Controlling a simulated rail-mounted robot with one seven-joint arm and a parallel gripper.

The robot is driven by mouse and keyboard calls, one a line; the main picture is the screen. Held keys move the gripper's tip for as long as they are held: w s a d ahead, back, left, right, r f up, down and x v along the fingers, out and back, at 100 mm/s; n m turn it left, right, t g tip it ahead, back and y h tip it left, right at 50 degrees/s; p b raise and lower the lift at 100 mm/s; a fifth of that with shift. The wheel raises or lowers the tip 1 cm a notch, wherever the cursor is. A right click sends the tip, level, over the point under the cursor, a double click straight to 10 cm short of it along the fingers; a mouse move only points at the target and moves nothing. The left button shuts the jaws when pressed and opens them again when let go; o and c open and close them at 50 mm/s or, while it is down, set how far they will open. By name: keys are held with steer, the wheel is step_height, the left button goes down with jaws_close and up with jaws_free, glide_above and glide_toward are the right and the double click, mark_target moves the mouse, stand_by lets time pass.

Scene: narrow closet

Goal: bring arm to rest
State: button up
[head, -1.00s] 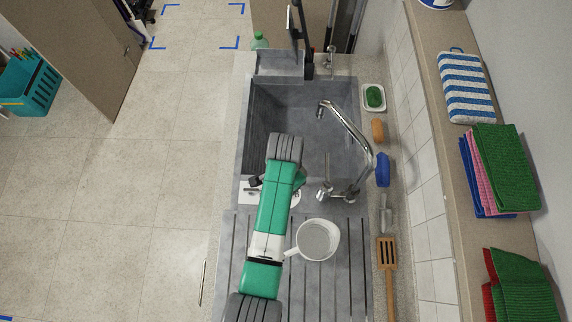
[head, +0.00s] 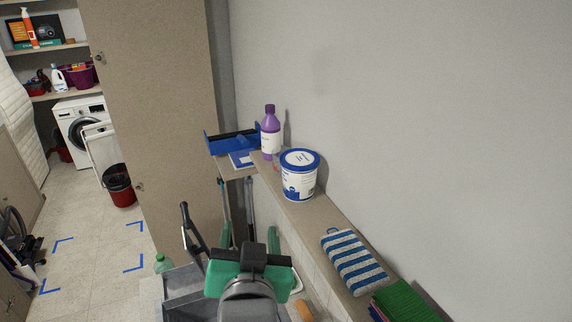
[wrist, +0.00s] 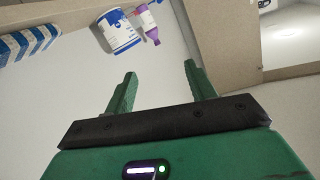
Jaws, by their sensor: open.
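My gripper is open and empty.
A tall cabinet door (head: 160,130) stands beyond on the left. Open floor (head: 95,220) lies left.

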steer(key=s+d+r+t, duration=0.2)
steer(key=s+r+t, duration=0.2)
steer(key=s+r, duration=0.4)
steer(key=s+d+r+n+t+h+p, duration=0.1)
steer(key=s+d+r+t, duration=0.2)
steer(key=s+r, duration=0.5)
step_height(320, 180, up, 7)
steer(key=shift+s+d+r+n+t, duration=0.1)
steer(key=shift+s+d+n+t, duration=0.15)
steer(key=shift+t, duration=0.45)
